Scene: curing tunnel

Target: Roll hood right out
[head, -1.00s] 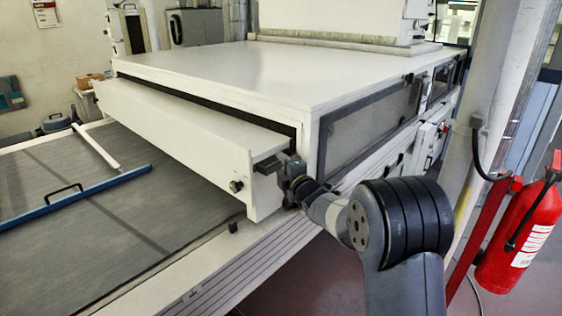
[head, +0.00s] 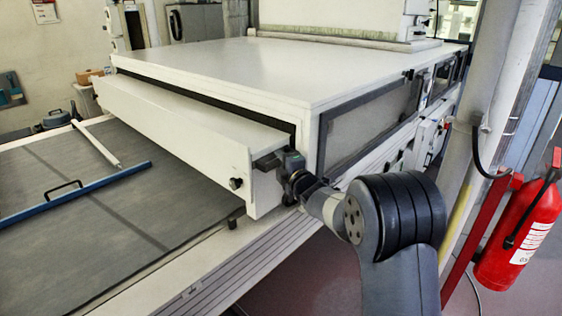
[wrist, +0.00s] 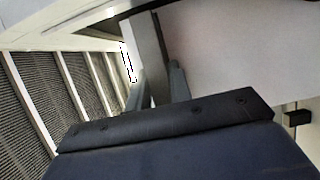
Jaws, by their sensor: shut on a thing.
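The hood (head: 195,130) is a long white box front that stands out a little from the opening of the big white tunnel housing (head: 290,75). A dark grip bar (head: 266,163) sticks out at the hood's right end. My gripper (head: 281,163) is shut on this bar, and my arm reaches in from the lower right. In the wrist view, my gripper's fingers (wrist: 158,88) stand either side of a grey bar (wrist: 147,50), with a pale panel to the right. The fingertips are partly hidden by the gripper body.
A grey mesh belt (head: 110,210) lies before the hood, with a blue bar (head: 75,195) and a white rod (head: 97,145) on it. A pillar (head: 495,110) and a red fire extinguisher (head: 518,235) stand to the right.

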